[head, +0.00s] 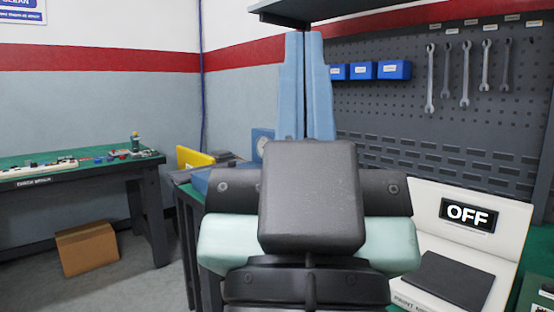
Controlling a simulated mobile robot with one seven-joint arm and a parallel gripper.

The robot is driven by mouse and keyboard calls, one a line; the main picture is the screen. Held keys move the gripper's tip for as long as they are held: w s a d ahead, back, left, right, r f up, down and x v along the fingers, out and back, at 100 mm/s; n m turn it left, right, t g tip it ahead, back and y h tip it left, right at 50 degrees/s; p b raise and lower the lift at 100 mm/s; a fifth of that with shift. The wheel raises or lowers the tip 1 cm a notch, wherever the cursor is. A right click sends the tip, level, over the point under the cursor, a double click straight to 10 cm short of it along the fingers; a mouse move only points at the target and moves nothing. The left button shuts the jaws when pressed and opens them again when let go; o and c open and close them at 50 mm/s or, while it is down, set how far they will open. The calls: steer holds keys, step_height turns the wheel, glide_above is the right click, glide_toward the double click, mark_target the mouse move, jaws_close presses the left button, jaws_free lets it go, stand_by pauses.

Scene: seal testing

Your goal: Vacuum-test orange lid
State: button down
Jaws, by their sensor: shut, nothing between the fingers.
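My gripper (304,40) is in the middle of the head view, pointing away and up, its two light blue fingers side by side and shut with nothing held. The dark wrist and wide hand behind them hide much of the bench in the centre. No orange lid can be made out. A blue box with a round white dial (262,143) shows just left of the hand, partly covered. I cannot tell whether it is part of a vacuum tester.
At right stands a white stand with an OFF sign (468,215) and a dark pad (447,281). Wrenches and blue bins (394,70) hang on the pegboard (392,115). A yellow item (194,158) lies left. A green-topped table (75,166) and cardboard box (86,248) are farther left.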

step_height(320, 180, up, 33)
steer(key=p, duration=3)
steer(key=shift+r+p, duration=0.15)
steer(key=shift+p, duration=0.15)
